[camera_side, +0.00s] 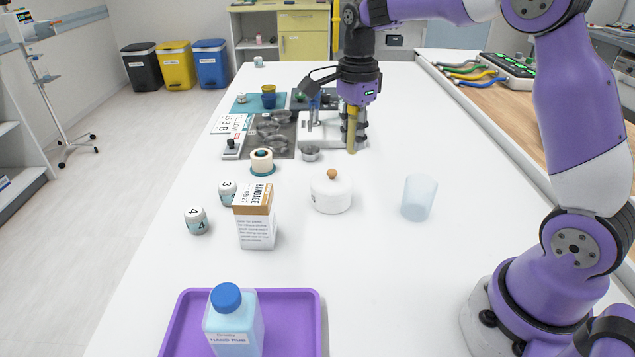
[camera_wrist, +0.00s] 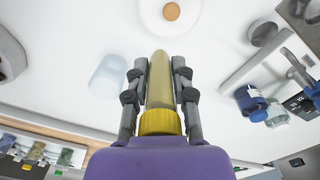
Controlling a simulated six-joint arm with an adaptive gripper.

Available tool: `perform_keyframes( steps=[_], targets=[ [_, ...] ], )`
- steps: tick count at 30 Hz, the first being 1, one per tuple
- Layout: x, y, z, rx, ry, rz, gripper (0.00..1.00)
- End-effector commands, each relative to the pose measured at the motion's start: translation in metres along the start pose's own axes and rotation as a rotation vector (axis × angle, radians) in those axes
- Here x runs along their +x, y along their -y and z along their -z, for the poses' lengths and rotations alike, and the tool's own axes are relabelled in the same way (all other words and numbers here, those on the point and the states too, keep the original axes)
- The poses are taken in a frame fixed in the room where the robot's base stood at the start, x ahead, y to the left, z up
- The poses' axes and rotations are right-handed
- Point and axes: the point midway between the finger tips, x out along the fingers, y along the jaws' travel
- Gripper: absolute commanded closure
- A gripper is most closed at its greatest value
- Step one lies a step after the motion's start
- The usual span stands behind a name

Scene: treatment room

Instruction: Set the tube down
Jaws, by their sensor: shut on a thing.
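The yellow tube (camera_side: 351,138) hangs upright below my gripper (camera_side: 353,112) in the side view. In the wrist view the tube (camera_wrist: 160,82) shows an amber, rounded body and a yellow cap near my palm. The two fingers of my gripper (camera_wrist: 160,88) are shut on it, one on each side. The tube's lower end is close to the white table (camera_side: 390,185); I cannot tell whether it touches. It stands in front of or beside a white device (camera_side: 318,131), which it partly overlaps in the picture.
A white lidded pot (camera_side: 331,196) and a frosted cup (camera_side: 418,198) stand nearer the camera. A small metal bowl (camera_side: 310,154), a tape roll (camera_side: 262,162) and a bandage box (camera_side: 255,222) are to the left. A purple tray (camera_side: 312,325) holds a bottle (camera_side: 232,318). The table's right side is clear.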

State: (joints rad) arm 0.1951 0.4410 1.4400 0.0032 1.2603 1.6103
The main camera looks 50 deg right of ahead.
Motion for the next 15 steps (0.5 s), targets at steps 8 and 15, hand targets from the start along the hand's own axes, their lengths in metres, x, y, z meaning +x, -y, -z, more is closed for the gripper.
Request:
perform_keyframes(
  steps=[8,15],
  targets=[
    [0.026,0.015,0.054,0.088,0.000,-0.004,1.00],
    [0.060,0.030,0.108,0.082,0.001,-0.003,1.00]
  ],
)
